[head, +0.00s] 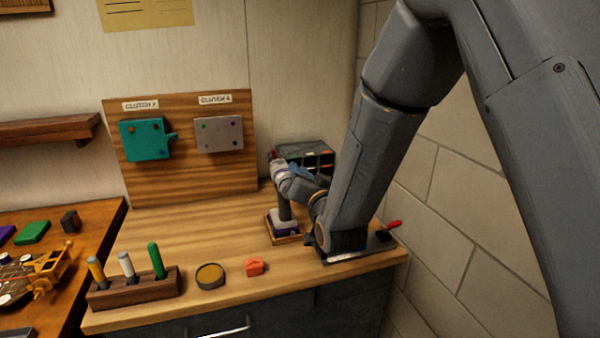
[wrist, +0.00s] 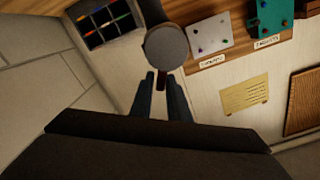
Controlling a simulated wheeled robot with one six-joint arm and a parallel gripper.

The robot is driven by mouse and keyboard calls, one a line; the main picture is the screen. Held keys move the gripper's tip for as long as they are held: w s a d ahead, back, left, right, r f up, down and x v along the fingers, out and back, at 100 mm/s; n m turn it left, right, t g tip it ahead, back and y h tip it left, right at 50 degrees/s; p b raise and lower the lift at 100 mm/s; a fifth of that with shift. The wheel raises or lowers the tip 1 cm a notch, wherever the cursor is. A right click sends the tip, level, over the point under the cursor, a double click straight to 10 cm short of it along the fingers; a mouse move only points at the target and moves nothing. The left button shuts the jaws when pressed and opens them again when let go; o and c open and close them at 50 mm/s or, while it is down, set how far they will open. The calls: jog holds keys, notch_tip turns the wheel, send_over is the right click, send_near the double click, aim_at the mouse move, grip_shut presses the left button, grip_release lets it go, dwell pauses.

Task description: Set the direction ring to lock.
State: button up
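A drill-like tool (head: 285,214) stands upright on a small wooden tray (head: 288,239), with a dark handle and a pale and purple foot. In the wrist view its round grey end (wrist: 167,48) faces me, with a small dark reddish tab (wrist: 162,79) below it. My gripper (wrist: 161,84) has its two dark fingers apart, one on each side of the tab. I cannot tell whether either finger touches it. In the head view my wrist covers part of the tool's upper body. I cannot make out the direction ring or its markings.
A dark compartment organizer (head: 306,156) stands behind the tool. A wooden board with a teal panel (head: 146,139) and a grey panel (head: 218,134) is at the back. A marker rack (head: 135,287), a round tin (head: 210,276) and an orange piece (head: 255,267) lie in front.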

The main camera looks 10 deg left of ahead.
grip_shut()
jog(key=shift+s+a+r+n+b, duration=0.1)
jog(key=shift+s+a+n+b, duration=0.2)
jog(key=shift+n+b, duration=0.5)
jog(key=shift+s+a+r+n+b, duration=0.15)
jog(key=shift+a+n+b, duration=0.25)
jog(key=shift+n, duration=0.8)
jog(key=shift+s+a+r+n+b, duration=0.1)
jog(key=shift+s+a+n+b, duration=0.25)
jog(key=shift+n, duration=0.65)
jog(key=shift+a, duration=0.1)
jog(key=shift+o, duration=2.2)
grip_release()
jog(key=shift+w, duration=0.1)
